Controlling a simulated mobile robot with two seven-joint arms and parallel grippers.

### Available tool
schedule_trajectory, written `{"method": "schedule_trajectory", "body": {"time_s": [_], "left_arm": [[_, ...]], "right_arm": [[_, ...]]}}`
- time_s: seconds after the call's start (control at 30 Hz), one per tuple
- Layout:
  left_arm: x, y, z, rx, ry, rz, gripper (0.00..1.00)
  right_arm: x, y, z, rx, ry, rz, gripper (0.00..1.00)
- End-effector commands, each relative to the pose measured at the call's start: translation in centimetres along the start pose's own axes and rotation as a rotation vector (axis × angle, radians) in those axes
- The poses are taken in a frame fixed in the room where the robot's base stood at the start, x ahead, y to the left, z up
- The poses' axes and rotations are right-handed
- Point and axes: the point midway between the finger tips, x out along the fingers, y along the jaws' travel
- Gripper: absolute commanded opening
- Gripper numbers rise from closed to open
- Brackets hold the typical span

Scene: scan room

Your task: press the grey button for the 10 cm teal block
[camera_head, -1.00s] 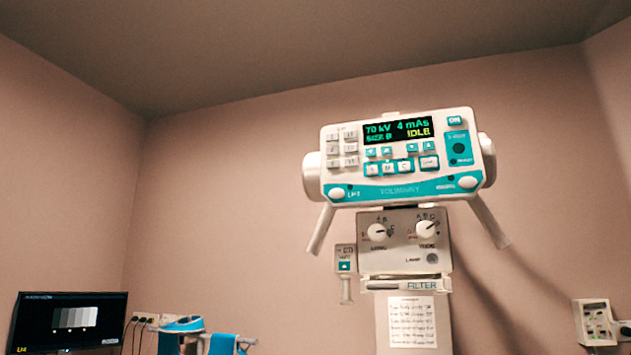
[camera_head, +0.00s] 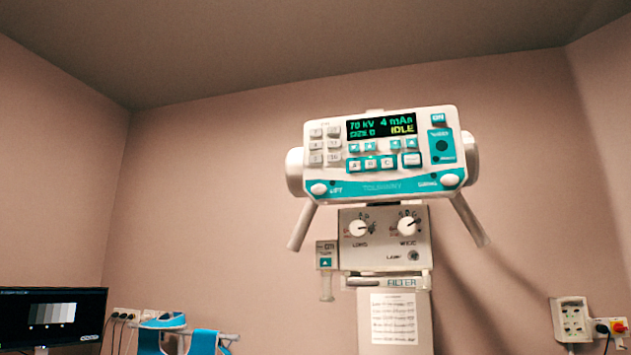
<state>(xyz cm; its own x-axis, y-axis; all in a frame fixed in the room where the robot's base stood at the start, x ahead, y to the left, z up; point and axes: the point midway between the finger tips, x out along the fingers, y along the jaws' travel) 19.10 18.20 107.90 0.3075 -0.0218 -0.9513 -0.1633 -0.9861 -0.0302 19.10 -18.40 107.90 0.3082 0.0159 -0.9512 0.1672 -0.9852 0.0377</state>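The white and teal control head (camera_head: 385,185) hangs in the middle of the camera_head view. On its left side is a group of several small grey buttons (camera_head: 325,144) in two columns. Their labels are too small to read surely. The dark display (camera_head: 381,125) reads "70 kV", "4 mAs" and "IDLE", with a blurred size line. Several teal buttons (camera_head: 371,164) sit below it. No teal block shows in this view. Neither of my grippers is in view.
Below the head is a box with two knobs (camera_head: 384,238) and a column with a paper list (camera_head: 393,318). Handles (camera_head: 470,220) stick out at both lower sides. A monitor (camera_head: 50,318) is at lower left, blue cloths (camera_head: 203,342) on a rail, a socket box (camera_head: 571,320) at right.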

Motion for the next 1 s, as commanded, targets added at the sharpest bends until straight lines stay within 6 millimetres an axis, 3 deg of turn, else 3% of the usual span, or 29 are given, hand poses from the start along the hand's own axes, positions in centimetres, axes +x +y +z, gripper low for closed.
{"method": "schedule_trajectory", "body": {"time_s": [0.07, 0.53, 1.0], "left_arm": [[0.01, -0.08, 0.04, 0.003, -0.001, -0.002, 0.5], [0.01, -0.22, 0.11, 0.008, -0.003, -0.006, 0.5], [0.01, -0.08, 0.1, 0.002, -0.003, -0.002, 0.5]], "right_arm": [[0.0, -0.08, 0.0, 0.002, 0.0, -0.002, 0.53], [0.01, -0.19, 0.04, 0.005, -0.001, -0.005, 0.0], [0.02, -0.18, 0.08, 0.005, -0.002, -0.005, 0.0]]}}
